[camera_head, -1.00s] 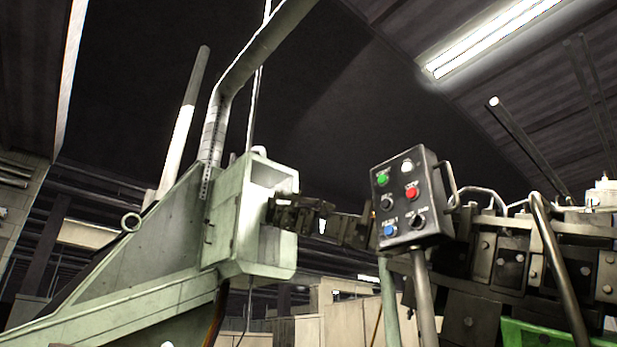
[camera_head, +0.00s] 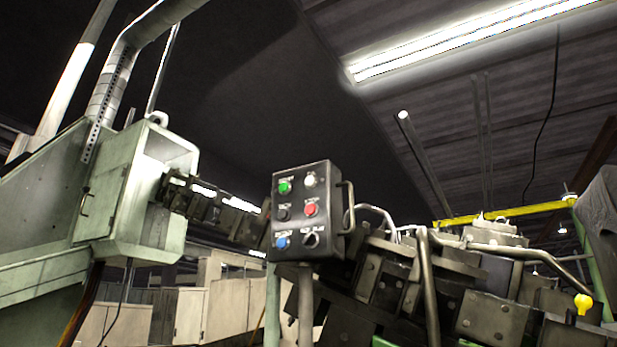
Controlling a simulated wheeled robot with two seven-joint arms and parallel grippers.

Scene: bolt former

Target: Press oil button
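A dark control box (camera_head: 308,212) stands on a grey post (camera_head: 305,305) near the middle of the head view. Its face carries a green button (camera_head: 285,187), a white button (camera_head: 310,181), a red button (camera_head: 311,209), a blue button (camera_head: 281,242) and two black knobs or buttons (camera_head: 310,240). The labels are too small to read, so I cannot tell which button is the oil button. Neither of my grippers is in view.
A pale green machine housing (camera_head: 134,195) stands at left. Dark machine blocks (camera_head: 400,285) and bent pipes (camera_head: 428,275) fill the lower right. A metal handle (camera_head: 348,207) juts from the box's right side. A yellow rail (camera_head: 510,212) lies farther right.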

